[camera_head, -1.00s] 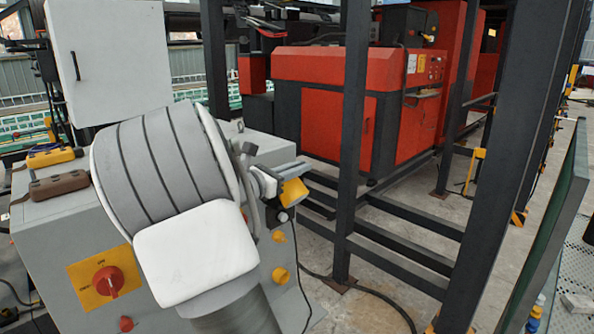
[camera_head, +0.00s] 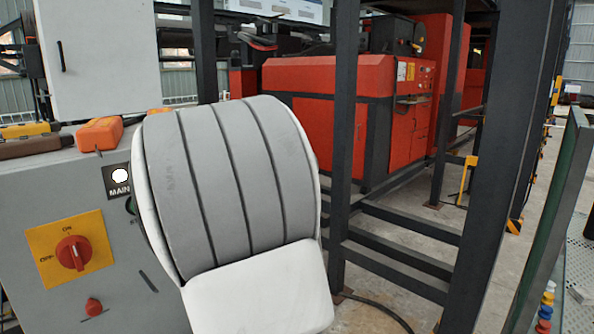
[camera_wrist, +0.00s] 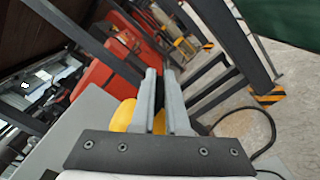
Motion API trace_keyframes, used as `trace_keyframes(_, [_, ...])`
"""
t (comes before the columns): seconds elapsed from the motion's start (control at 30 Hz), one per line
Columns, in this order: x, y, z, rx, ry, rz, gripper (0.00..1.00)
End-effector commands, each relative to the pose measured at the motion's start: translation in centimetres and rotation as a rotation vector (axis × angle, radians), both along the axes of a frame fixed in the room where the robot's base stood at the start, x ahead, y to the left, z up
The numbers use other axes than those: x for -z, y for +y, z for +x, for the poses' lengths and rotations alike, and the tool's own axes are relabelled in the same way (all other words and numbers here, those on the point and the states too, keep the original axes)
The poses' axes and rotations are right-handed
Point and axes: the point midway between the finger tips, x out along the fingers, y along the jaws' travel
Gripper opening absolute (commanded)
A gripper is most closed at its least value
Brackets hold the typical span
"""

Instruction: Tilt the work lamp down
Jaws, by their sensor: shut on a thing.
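In the wrist view, my gripper (camera_wrist: 162,75) has its two grey fingers close together, with a narrow gap between them. A yellow part (camera_wrist: 158,122) shows in that gap near the finger bases, and the fingers are shut on it. I cannot tell for sure whether it belongs to the work lamp. Another rounded yellow part (camera_wrist: 123,115) shows just left of the fingers. In the head view my own grey and white arm hides the gripper and whatever it holds. No work lamp is plainly seen there.
A grey control cabinet (camera_head: 30,215) with a red knob on a yellow plate (camera_head: 72,252) stands at left. An orange box (camera_head: 99,134) lies on top. Dark steel posts (camera_head: 347,120) and rails stand at right, before a red machine (camera_head: 330,75).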

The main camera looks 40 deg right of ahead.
Motion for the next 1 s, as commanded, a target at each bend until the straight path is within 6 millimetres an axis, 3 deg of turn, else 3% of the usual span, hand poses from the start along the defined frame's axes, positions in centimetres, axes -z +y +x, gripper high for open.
trace_keyframes(0.77, [0.7, 0.01, -0.15, 0.0, -0.097, 0.01, 0.0])
trace_keyframes(0.8, [0.71, 0.01, -0.15, 0.001, -0.096, 0.011, 0.2])
trace_keyframes(0.93, [0.67, 0.01, -0.14, 0.0, -0.097, 0.01, 0.42])
trace_keyframes(1.0, [0.65, 0.01, -0.13, 0.0, -0.097, 0.009, 0.42])
